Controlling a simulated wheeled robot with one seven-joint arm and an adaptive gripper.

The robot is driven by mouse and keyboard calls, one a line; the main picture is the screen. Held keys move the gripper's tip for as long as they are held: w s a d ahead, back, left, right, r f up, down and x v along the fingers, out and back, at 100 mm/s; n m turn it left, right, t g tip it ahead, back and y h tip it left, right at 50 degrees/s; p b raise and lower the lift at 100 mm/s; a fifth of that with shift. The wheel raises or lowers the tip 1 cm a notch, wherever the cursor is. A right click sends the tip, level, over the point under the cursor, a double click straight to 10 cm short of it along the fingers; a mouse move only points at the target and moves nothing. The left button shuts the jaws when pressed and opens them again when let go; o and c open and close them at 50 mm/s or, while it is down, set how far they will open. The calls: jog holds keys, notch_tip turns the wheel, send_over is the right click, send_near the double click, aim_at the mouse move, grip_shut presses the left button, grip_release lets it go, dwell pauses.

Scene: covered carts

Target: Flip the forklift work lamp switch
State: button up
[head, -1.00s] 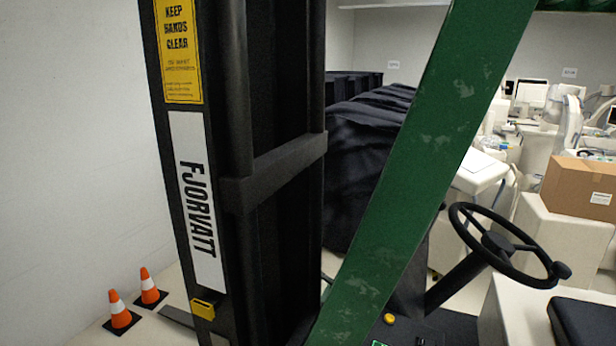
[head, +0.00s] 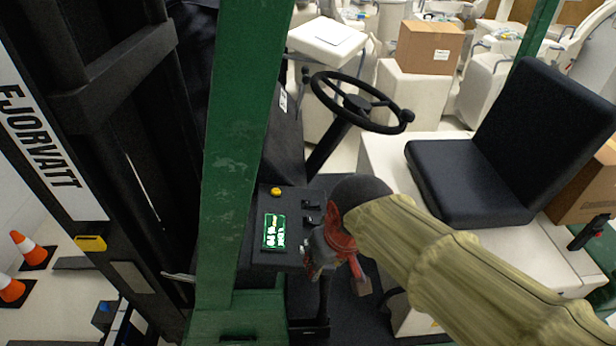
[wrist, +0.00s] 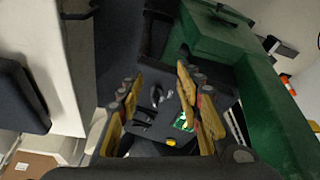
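The forklift's dark control panel (head: 258,232) is left of the steering wheel column in the head view. It carries a green label plate (head: 273,231), a yellow knob (head: 276,191) and small black switches (head: 311,205). I cannot read which one is the work lamp switch. My gripper (head: 338,278) is beside the panel's right edge and covers part of it. In the wrist view my gripper (wrist: 157,80) is open and empty, its fingers spread. The small switches (wrist: 157,96) and the green label plate (wrist: 183,122) show between the fingers, beyond them.
A green post (head: 235,150) stands left of the panel, with the black mast further left. The steering wheel (head: 360,103) is behind and the black seat (head: 515,150) is to the right. Orange cones (head: 30,248) stand on the floor at far left.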

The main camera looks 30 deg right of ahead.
jog(key=shift+o, duration=1.2)
jog(key=w+d+r+m+g+p, duration=0.1)
jog(key=w+d+r+g+p, duration=0.1)
jog(key=w+p, duration=0.4)
jog(key=shift+w+d+r, duration=0.7)
jog(key=shift+w+d, duration=0.1)
jog(key=shift+w, duration=0.45)
jog(key=m+g+p, duration=0.2)
jog(key=p, duration=0.3)
send_over(312, 204)
jog(key=s, duration=0.1)
jog(key=shift+s+d+f+y, duration=0.1)
jog(key=shift+d+f+y, duration=0.2)
jog(key=shift+f, duration=0.5)
jog(key=shift+m+t, duration=0.3)
jog(key=shift+m, duration=0.1)
jog(key=shift+w+f, duration=0.4)
jog(key=shift+f, duration=0.55)
jog(key=shift+w+f, duration=0.45)
jog(key=shift+f, duration=0.55)
jog(key=shift+w+f, duration=0.4)
jog(key=shift+f, duration=0.55)
jog(key=shift+c, duration=1.4)
jog(key=c, duration=0.8)
jog(key=shift+c, duration=0.2)
